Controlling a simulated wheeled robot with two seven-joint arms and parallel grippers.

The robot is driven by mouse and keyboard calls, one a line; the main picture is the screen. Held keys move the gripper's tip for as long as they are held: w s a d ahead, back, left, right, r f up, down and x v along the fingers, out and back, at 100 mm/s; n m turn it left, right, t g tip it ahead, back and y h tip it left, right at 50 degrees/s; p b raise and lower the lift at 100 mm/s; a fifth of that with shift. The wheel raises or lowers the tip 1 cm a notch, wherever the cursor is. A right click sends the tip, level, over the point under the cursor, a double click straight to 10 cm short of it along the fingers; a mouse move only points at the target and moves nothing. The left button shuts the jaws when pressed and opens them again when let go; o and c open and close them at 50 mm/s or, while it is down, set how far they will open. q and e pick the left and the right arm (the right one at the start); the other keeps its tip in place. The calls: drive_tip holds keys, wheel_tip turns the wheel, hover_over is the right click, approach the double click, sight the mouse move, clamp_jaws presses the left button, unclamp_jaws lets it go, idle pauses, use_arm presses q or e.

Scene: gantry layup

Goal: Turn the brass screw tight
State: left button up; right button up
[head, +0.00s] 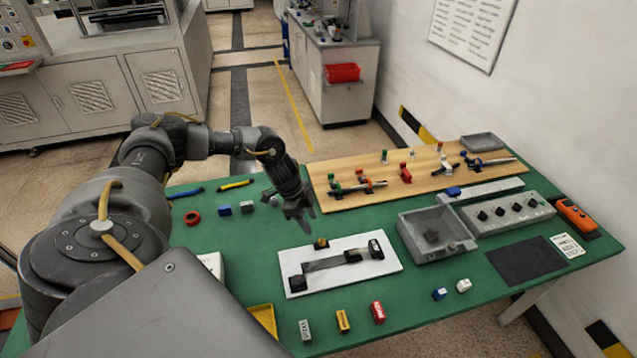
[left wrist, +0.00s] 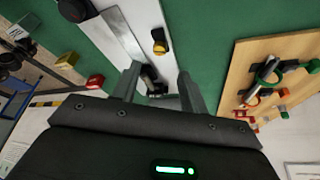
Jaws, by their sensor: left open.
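The brass screw (head: 321,243) is a small brass-coloured knob at the back edge of a white plate (head: 335,284) on the green table. A dark clamp bar (head: 340,262) with black end blocks lies along the plate. My left gripper (head: 298,210) is open and empty, apart from the screw, above the mat behind the plate. In the left wrist view its two fingers (left wrist: 158,82) are spread, and a yellow-and-black knob, which looks like the screw (left wrist: 159,42), shows beyond them. My right gripper is not in view.
A wooden board (head: 400,183) with clamps and coloured fittings lies behind. A grey bin (head: 408,232) and a switch box (head: 505,213) stand to the right. Small coloured blocks, including a red one (head: 377,312), line the front. The mat around the plate is mostly clear.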

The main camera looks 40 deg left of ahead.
sight(321, 240)
use_arm(q)
drive_tip(key=p+x, duration=0.1)
drive_tip(key=x, duration=0.6)
drive_tip(key=shift+w+d, duration=0.1)
drive_tip(key=shift+d+f+p, duration=0.15)
drive_tip(key=shift+f+p, duration=0.15)
drive_tip(key=shift+f, duration=0.2)
drive_tip(key=c, duration=0.9)
drive_tip(key=shift+w, duration=0.1)
clamp_jaws()
